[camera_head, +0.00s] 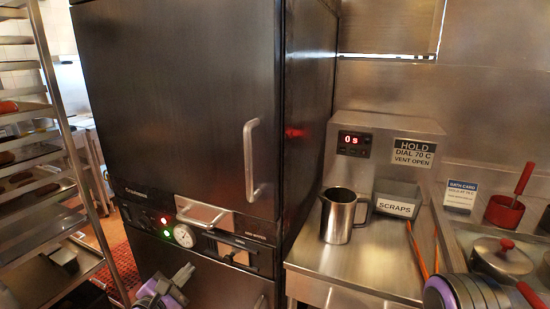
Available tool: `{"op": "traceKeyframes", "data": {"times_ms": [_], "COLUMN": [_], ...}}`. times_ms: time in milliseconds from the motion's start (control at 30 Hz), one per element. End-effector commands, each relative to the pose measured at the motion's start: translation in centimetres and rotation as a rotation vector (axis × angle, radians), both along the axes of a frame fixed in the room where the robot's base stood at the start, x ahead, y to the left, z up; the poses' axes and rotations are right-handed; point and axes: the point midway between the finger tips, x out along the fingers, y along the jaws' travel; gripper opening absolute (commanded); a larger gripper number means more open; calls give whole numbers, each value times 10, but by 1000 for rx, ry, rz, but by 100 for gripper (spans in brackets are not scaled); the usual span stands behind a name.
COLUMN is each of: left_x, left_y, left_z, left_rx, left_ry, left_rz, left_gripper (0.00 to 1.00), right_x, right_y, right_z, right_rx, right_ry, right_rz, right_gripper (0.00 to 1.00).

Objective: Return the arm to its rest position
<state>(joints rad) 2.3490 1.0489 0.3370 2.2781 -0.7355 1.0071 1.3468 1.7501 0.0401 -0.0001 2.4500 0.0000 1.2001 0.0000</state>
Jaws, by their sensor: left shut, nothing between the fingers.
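My left gripper (184,273) shows small at the bottom edge, left of centre, in front of the lower part of the dark cabinet. It is shut and empty. Grey and purple parts of my left arm show just below it, cut off by the frame. Part of my right arm, grey and purple, shows at the bottom right corner. Its gripper is out of view.
A tall dark cabinet (180,95) with metal handles stands close in front. A tray rack (62,130) is at left. The steel counter (365,268) holds a metal pitcher (338,218), a SCRAPS bin (397,200) and lidded pots (500,257).

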Motion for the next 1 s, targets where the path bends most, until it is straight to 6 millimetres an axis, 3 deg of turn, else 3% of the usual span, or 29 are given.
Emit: {"op": "traceKeyframes", "data": {"times_ms": [67, 167, 200, 300, 400, 500, 633, 733, 1000], "left_x": [-21, -68, -92, -160, -231, -288, -323, -332, -331], "left_y": [-6, -5, -1, 17, 43, 64, 70, 68, 68], "left_z": [-52, -129, -158, -218, -257, -277, -289, -293, -293], "left_rx": [306, 739, 901, 1260, 1538, 1681, 1752, 1749, 1745], "left_ry": [101, 271, 341, 514, 668, 779, 795, 801, 800], "left_rz": [-33, -156, -226, -441, -674, -841, -989, -1016, -1013], "left_gripper": [0, 0, 0, 0, 0, 0, 0, 0, 0], "right_x": [0, 0, 0, 0, 0, 0, 0, 0, 0], "right_y": [0, 0, 0, 0, 0, 0, 0, 0, 0], "right_z": [0, 0, 0, 0, 0, 0, 0, 0, 0], "right_rx": [0, 0, 0, 0, 0, 0, 0, 0, 0], "right_ry": [0, 0, 0, 0, 0, 0, 0, 0, 0], "right_rz": [0, 0, 0, 0, 0, 0, 0, 0, 0], "right_gripper": [47, 47, 47, 47, 47, 47, 47, 47, 47]}}
